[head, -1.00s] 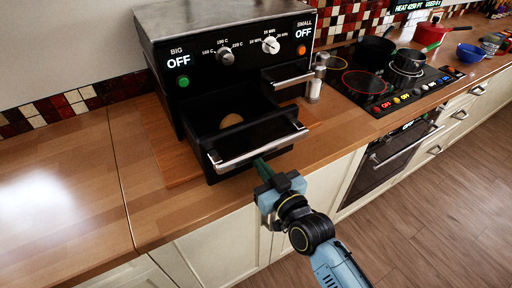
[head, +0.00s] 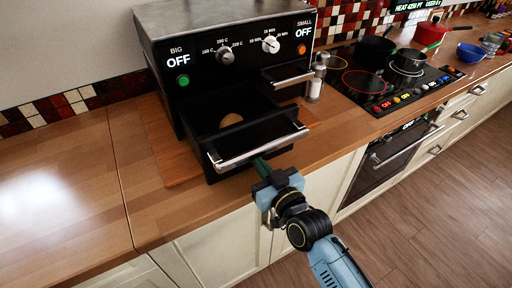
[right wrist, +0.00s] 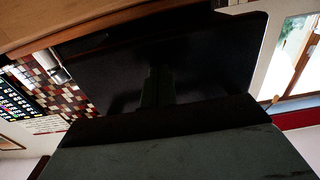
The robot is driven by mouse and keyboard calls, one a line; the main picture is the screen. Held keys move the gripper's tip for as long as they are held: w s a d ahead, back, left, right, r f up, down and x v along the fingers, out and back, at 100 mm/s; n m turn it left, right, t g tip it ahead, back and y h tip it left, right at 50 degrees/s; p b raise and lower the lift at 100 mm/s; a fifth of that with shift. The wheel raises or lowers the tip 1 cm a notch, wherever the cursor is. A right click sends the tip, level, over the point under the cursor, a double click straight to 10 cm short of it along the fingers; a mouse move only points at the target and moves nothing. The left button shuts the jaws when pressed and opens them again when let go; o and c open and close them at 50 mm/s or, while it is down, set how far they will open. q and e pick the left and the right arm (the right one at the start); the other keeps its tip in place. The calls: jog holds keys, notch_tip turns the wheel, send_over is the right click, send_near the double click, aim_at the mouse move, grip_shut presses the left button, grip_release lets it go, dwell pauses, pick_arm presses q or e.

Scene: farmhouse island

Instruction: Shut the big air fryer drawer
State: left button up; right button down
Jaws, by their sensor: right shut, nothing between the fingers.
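The air fryer (head: 228,50) is a black box with a steel top, standing on the counter. Its big drawer (head: 250,137) is pulled out at the lower left, with a brown round item (head: 231,120) inside. The drawer's silver handle (head: 258,150) runs along its front. My right gripper (head: 262,166) is shut and empty, its green fingertips at the drawer front just below the handle. I cannot tell whether they touch. In the right wrist view a dark panel (right wrist: 200,60), apparently the drawer front, fills the middle. My left gripper is not in view.
The small drawer (head: 288,78) above right is partly open. A shaker (head: 314,90) stands just right of the fryer. A cooktop (head: 375,85) with pots is farther right. The wooden counter (head: 60,180) to the left is clear.

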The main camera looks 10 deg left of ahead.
aim_at(253, 166)
jog(key=shift+w+a, duration=0.3)
jog(key=shift+w, duration=0.15)
jog(key=shift+w+a, duration=0.1)
jog(key=b+x, duration=0.3)
jog(key=x, duration=0.3)
jog(key=shift+s+d+p, duration=0.25)
jog(key=shift+s+p, duration=0.1)
jog(key=shift+p, duration=0.1)
jog(key=p+v, duration=0.1)
jog(key=v, duration=0.1)
jog(key=shift+s+d+r+p, duration=0.1)
jog(key=shift+s+d+p, duration=0.15)
jog(key=shift+p, duration=0.15)
jog(key=shift+p+v, duration=1.5)
jog(key=shift+v, duration=1.2)
